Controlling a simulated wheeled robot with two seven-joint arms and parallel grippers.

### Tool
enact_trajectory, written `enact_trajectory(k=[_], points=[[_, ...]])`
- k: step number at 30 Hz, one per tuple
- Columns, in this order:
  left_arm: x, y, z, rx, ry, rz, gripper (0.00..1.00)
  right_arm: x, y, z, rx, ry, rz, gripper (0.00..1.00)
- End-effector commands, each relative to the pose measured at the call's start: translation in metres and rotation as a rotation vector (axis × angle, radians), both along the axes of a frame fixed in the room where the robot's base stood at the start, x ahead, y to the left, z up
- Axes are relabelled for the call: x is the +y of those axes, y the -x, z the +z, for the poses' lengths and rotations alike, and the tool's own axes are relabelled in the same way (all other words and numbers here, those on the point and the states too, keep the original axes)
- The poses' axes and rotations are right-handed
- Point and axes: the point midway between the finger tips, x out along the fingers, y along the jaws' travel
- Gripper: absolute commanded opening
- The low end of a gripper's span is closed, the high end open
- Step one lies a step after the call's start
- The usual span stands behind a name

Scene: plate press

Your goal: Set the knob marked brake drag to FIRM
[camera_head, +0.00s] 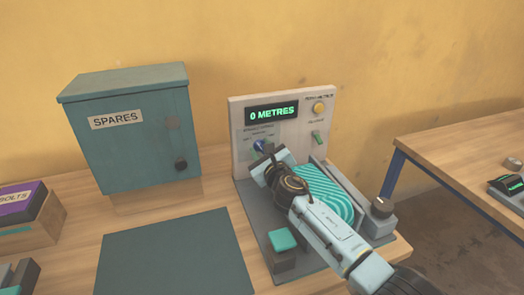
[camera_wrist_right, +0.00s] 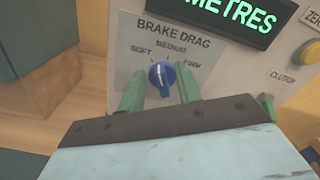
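The brake drag knob (camera_wrist_right: 161,76) is blue and sits on the panel under the BRAKE DRAG label, with SOFT at its left, MEDIUM above and FIRM at its right. Its pale pointer mark is turned roughly upward, near MEDIUM. In the head view the knob (camera_head: 259,146) is partly hidden by my right gripper (camera_head: 266,158). In the right wrist view my right gripper (camera_wrist_right: 160,82) is open, its two green fingers on either side of the knob with gaps visible. I cannot tell how deep the fingers reach. My left gripper is not in view.
The display (camera_head: 273,112) reads 0 METRES. A yellow button (camera_head: 318,108) and a green clutch lever (camera_head: 317,138) are to the knob's right. The SPARES cabinet (camera_head: 135,140) stands at left; a dark mat (camera_head: 175,260) lies in front.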

Motion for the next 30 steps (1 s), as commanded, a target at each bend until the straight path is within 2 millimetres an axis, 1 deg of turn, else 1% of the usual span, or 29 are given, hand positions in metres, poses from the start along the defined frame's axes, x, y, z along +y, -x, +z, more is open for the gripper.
enact_trajectory(k=[1,6,8,16,20,30], points=[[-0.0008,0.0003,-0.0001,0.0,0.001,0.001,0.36,-0.0001,0.0001,-0.0001,0.0,0.0,0.0,0.3],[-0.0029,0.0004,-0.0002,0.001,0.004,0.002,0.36,-0.0001,0.0003,-0.0003,0.0,0.0,0.0,0.07],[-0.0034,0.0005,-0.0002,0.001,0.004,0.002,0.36,-0.0001,0.0003,-0.0003,0.0,0.0,0.0,0.0],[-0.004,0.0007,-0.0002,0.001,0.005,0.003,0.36,-0.0004,0.0003,-0.0004,0.003,-0.01,0.0,0.0],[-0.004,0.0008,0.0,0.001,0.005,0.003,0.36,-0.0011,0.0001,-0.0001,0.015,-0.047,0.0,0.0],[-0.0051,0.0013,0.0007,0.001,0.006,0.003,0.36,-0.0042,-0.0008,0.0008,0.086,-0.261,0.0,0.0]])
